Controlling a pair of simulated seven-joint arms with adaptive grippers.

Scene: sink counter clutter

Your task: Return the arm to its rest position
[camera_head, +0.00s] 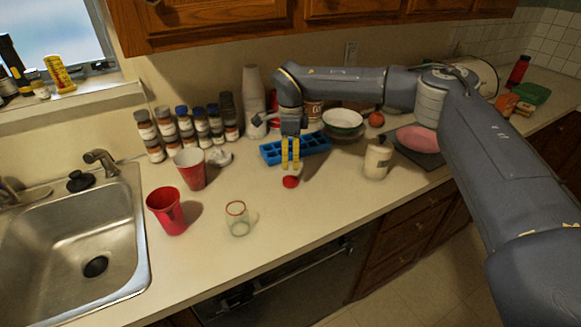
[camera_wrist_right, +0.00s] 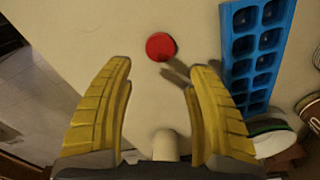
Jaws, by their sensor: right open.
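My right gripper (camera_head: 290,165) has yellow fingers and points down over the counter, in front of the blue ice-cube tray (camera_head: 317,142). In the right wrist view its fingers (camera_wrist_right: 160,80) are spread apart with nothing between them. A small round red object (camera_head: 291,181) lies on the counter just below the fingertips. It also shows in the right wrist view (camera_wrist_right: 160,46), beyond the fingertips and apart from them. My right arm reaches in from the right side of the head view. My left gripper is not in view.
A white bottle (camera_head: 376,160) stands right of the gripper. A glass (camera_head: 237,218), a red cup (camera_head: 166,210) and another cup (camera_head: 190,168) stand to the left, near the sink (camera_head: 140,255). Bowls (camera_head: 343,120) and spice jars line the back. Wooden cabinets (camera_head: 300,18) hang above.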

